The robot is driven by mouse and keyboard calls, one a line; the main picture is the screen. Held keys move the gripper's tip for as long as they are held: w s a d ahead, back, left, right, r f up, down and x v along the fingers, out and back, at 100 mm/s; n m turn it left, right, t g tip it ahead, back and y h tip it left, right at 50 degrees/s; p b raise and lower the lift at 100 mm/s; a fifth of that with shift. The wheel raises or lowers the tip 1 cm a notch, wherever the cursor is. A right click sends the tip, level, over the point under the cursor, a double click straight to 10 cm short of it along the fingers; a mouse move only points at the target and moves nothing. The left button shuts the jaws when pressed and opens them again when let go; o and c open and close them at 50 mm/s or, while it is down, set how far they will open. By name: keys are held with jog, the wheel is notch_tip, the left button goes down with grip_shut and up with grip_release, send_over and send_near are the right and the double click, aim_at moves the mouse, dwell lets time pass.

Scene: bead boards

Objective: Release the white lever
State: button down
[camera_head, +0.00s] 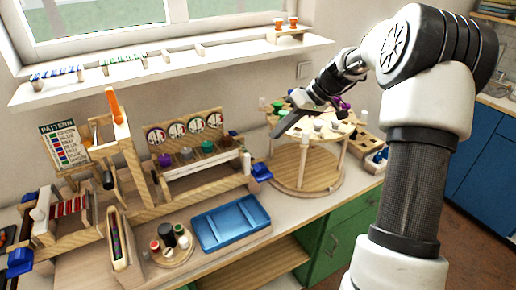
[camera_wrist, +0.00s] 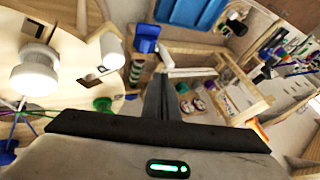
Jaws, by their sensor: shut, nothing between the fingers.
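A white lever-like piece (camera_head: 247,162) stands at the right end of the wooden rack, beside a blue clamp (camera_head: 262,172). In the wrist view a white bar (camera_wrist: 190,72) lies just beyond my fingertips, near a blue block (camera_wrist: 147,36); it appears to be the same lever. My gripper (camera_head: 280,125) is over the left part of the round two-tier wooden stand, to the right of and above the lever. Its dark fingers (camera_wrist: 163,92) are closed together and empty. I cannot tell whether the fingertips touch the white bar; they look apart from it in the head view.
The round wooden stand (camera_head: 300,187) carries small spools and cups near my arm. A blue tray (camera_head: 231,222) lies in front of the rack. A pattern board (camera_head: 63,143) and an orange-topped wooden frame (camera_head: 114,105) stand at left. A shelf (camera_head: 190,60) runs along the window.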

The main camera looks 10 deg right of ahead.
aim_at(245, 155)
jog(key=x, duration=1)
dwell(0.4)
jog(key=shift+s+a+r+n+t+h+b, duration=0.1)
jog(key=shift+s+a+n+t+h+b, duration=0.1)
jog(key=shift+a+h+b, duration=0.4)
jog(key=shift+s+a+r+n+t+h+b, duration=0.1)
jog(key=shift+s+a+n+t+h+b, duration=0.15)
jog(key=shift+a+h, duration=0.55)
jog(key=shift+s+a+r+n+t+h+b, duration=0.2)
jog(key=shift+a+h+b, duration=0.35)
jog(key=shift+h, duration=0.25)
jog(key=h, duration=0.1)
jog(key=a+h+b, duration=0.1)
jog(key=a+t+h+b, duration=0.1)
jog(key=shift+s+a+f+n, duration=0.25)
jog(key=shift+s, duration=0.15)
jog(key=shift+w+d+f, duration=0.2)
jog(key=shift+d+f, duration=0.15)
jog(key=shift+d, duration=0.3)
